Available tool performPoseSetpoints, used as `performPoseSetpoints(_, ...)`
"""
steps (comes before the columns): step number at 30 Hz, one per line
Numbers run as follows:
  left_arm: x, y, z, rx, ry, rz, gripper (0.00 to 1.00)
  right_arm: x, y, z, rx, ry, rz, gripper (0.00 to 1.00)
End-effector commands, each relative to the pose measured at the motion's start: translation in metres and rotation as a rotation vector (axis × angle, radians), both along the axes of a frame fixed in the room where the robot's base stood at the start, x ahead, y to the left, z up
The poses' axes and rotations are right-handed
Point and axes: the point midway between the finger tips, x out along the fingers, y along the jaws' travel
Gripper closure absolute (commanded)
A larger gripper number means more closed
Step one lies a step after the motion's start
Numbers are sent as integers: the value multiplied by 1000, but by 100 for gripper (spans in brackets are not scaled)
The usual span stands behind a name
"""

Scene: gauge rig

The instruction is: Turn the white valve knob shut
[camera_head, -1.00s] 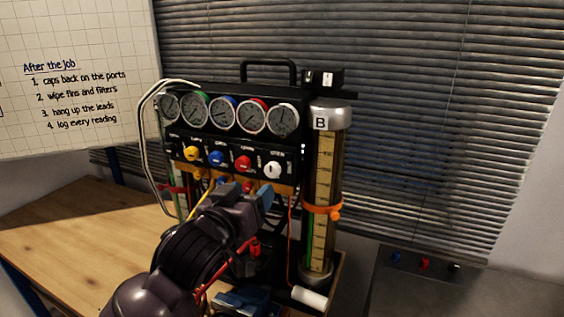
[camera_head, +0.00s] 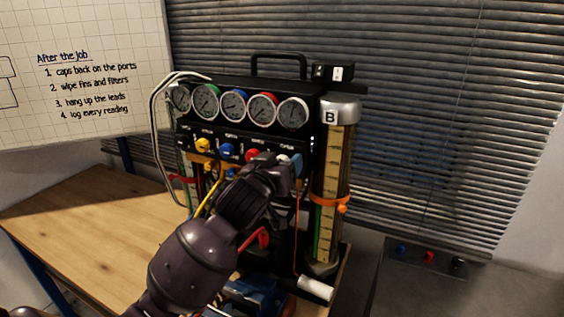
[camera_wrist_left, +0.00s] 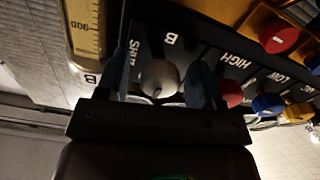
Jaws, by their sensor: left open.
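The white valve knob (camera_wrist_left: 160,76) is on the black panel of the gauge rig, beside the letters SHUT and B in the left wrist view. In the head view my left gripper (camera_head: 287,162) covers most of it. In the left wrist view my left gripper (camera_wrist_left: 163,78) is open, with one blue finger on each side of the knob. I cannot tell whether either finger touches it. My right gripper is not in view.
The red knob (camera_wrist_left: 230,93) is close beside one finger, with the blue knob (camera_wrist_left: 268,105) beyond it. Gauges (camera_head: 263,109) sit above the knobs. Cylinder B (camera_head: 331,190) stands right of the gripper. A yellow hose and red leads hang near my arm. The wooden bench (camera_head: 85,225) is clear at left.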

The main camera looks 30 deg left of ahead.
Motion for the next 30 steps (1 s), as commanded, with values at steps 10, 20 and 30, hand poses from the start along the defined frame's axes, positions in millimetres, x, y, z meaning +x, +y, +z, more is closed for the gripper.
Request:
performPoseSetpoints(10,0,0,0,0,0,0,59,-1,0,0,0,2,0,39)
performPoseSetpoints(20,0,0,0,5,0,0,88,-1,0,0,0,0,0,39)
performPoseSetpoints(30,0,0,0,126,8,-1,88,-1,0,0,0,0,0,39)
